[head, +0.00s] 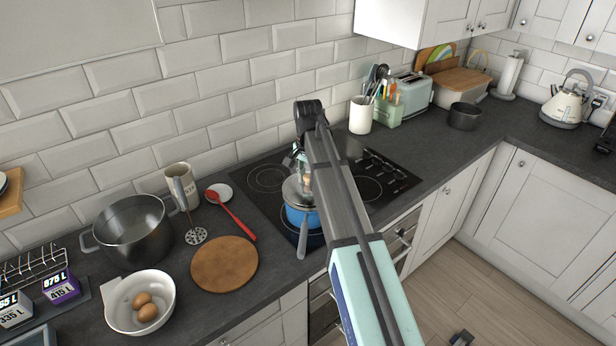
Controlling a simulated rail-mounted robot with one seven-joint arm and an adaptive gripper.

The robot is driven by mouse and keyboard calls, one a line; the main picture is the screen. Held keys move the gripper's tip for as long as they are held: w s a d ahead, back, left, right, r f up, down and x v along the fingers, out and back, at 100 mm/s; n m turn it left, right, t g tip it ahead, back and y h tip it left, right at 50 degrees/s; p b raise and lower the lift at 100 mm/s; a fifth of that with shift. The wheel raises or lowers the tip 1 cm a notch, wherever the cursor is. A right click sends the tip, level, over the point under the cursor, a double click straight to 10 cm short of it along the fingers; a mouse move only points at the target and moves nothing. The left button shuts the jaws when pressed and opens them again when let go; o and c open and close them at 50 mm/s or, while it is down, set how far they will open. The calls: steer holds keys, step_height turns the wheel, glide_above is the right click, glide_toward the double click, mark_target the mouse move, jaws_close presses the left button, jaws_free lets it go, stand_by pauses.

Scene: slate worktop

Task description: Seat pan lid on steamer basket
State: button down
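A blue pan (293,217) stands on the black hob, its grey handle (302,240) pointing to the front. A silvery round piece (291,192) is on top of the pan. I cannot tell whether it is the lid, the steamer basket, or both. A small pale knob-like part shows beside my arm there. My gripper (298,163) is just above and behind the pan top, partly covered by my arm. Whether its fingers are open or shut on the knob is too small to tell. My arm hides the pan's right side.
The hob (262,180) is otherwise clear. To the left are a red spoon (236,218), a round wooden board (224,264), a masher (190,215), a big pot (134,232) and a white bowl (120,312) with eggs. A utensil crock (360,115) and toaster (412,91) stand behind right.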

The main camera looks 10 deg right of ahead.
steer(key=shift+f, duration=0.3)
stand_by(0.4)
steer(key=shift+c, duration=1.2)
jaws_free()
steer(key=shift+r+p, duration=2.4)
steer(key=shift+r, duration=1.6)
